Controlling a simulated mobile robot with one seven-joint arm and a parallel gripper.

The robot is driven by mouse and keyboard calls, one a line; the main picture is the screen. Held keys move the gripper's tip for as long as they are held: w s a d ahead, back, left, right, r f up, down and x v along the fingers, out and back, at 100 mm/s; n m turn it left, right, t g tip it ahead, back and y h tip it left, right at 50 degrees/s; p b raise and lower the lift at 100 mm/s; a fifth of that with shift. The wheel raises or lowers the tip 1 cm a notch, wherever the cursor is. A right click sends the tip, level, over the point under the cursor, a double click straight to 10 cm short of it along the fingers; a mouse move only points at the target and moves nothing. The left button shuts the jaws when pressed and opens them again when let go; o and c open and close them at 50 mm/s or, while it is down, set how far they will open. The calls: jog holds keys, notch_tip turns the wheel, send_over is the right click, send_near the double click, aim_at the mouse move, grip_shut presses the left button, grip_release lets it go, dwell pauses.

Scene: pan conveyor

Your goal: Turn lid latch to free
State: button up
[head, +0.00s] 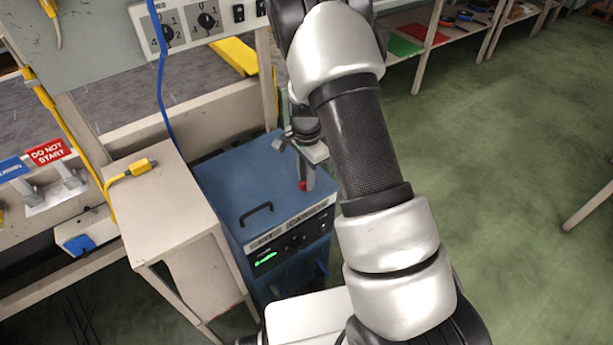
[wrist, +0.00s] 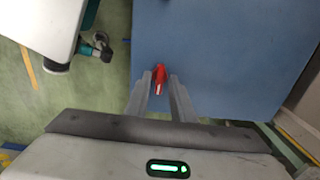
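The blue cabinet (head: 232,184) has a flat top with a black handle. A small red latch (head: 303,186) shows on its top, partly hidden by a finger. In the wrist view the red latch (wrist: 160,74) sits near the edge of the blue top (wrist: 225,60). My gripper (head: 306,172) points down at the latch. In the wrist view my gripper (wrist: 160,80) has one finger on each side of the latch, with narrow gaps. The fingers look open around it. Whether their tips touch it lower down is not clear.
A beige stand (head: 165,205) is left of the cabinet, with a yellow plug (head: 140,167) on top. A blue cable (head: 160,90) hangs behind it. A control panel (head: 195,22) is at the upper left. Green floor (head: 500,150) is clear on the right.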

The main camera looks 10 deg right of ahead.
jog(key=shift+o, duration=0.3)
notch_tip(320, 180, up, 17)
jog(key=p, duration=0.3)
jog(key=shift+r, duration=0.2)
dwell(0.3)
